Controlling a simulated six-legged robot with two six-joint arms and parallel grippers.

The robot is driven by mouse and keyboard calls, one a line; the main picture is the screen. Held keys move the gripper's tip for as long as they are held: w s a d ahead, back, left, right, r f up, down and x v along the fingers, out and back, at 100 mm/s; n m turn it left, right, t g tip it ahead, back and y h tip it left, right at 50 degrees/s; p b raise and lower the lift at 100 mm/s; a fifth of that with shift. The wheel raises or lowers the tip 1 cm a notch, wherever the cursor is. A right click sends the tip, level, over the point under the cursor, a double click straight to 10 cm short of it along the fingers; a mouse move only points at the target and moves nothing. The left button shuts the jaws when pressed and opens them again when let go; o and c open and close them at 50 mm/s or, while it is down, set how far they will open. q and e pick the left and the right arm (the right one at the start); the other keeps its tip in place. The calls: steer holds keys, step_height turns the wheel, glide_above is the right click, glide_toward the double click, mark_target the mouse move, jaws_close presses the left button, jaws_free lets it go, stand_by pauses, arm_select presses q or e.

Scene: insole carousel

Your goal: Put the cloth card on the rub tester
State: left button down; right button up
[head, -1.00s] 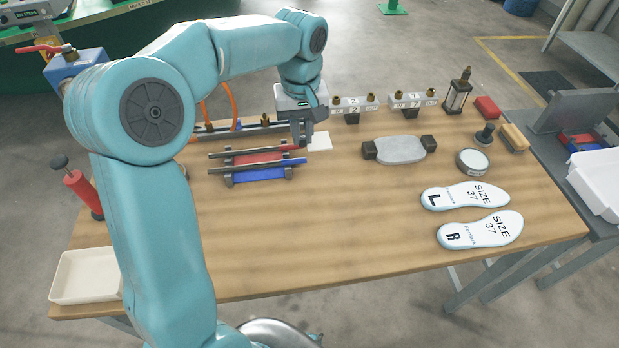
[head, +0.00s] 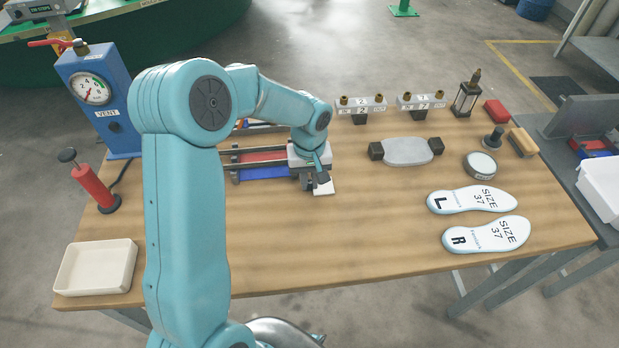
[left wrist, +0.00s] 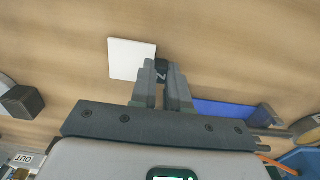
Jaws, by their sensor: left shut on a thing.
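The cloth card is a small white square (head: 323,187) right at the tips of my left gripper (head: 318,181). In the left wrist view the card (left wrist: 130,58) lies flat beside the fingertips (left wrist: 162,72), which are shut on a dark tab at its edge. I cannot tell whether the card touches the table. No label names the rub tester; a grey rounded pad (head: 407,151) between two dark blocks, to the right of the gripper, may be it. My right gripper is not in view.
Just left of the gripper is a rack with rods and red and blue bars (head: 262,173). Two insoles (head: 472,199) lie at right. A white tray (head: 96,268) and red pump (head: 93,186) stand at left. The table's front middle is clear.

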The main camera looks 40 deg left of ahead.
arm_select(q)
steer(key=shift+f, duration=0.1)
steer(key=c, duration=1.1)
jaws_free()
